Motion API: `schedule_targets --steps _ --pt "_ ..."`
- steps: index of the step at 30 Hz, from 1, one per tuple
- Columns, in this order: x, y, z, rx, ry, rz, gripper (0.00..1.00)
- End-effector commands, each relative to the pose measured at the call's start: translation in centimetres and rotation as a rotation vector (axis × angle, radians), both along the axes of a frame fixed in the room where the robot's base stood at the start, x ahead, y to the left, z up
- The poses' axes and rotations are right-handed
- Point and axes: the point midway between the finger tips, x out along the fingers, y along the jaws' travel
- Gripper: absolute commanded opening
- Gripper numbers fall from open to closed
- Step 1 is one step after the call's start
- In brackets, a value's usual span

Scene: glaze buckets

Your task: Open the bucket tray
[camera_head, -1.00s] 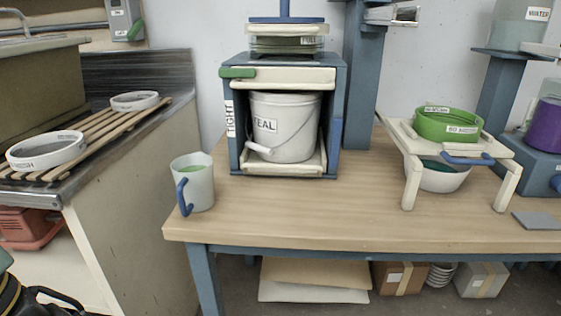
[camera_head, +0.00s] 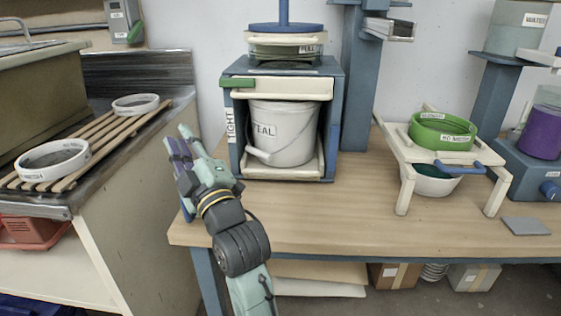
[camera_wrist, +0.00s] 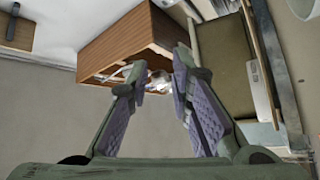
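A white bucket labelled TEAL (camera_head: 284,135) stands upright inside an open-fronted blue cabinet (camera_head: 338,120) on the table. Its handle hangs at the front. Under it is a cream tray (camera_head: 290,173) at the cabinet floor, which looks pushed in. A cream front panel with a green handle (camera_head: 237,82) spans the cabinet's top. My gripper (camera_head: 184,145) is left of the cabinet, pointing up and away, apart from the tray and bucket. In the wrist view my gripper (camera_wrist: 158,75) is open, with nothing between its fingers. The bucket and tray are not recognisable there.
My arm hides most of the jug at the table's left edge; only a bit of its blue handle (camera_head: 188,213) shows. A green sieve (camera_head: 442,132) sits on a cream stand (camera_head: 405,190) at the right. The tabletop (camera_head: 330,215) before the cabinet is clear.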

Motion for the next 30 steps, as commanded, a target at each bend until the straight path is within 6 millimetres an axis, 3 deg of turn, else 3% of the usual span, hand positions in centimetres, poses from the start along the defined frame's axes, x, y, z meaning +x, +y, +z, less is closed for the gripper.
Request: schedule_targets --steps 1,3,6,10,15,30 --pt "3.1 -4.2 -2.0 -0.122 0.041 -0.108 0.2" --pt "5.6 -9.2 -5.5 -0.295 0.093 -0.21 0.2" --pt "7.2 -15.3 -9.8 -0.492 0.158 -0.29 0.2" --pt "7.4 -20.2 -13.3 -0.648 0.211 -0.323 0.2" --pt "7.6 -21.6 -14.7 -0.711 0.228 -0.325 0.2" --pt "15.3 -18.3 -16.1 -0.71 0.226 -0.324 0.2"
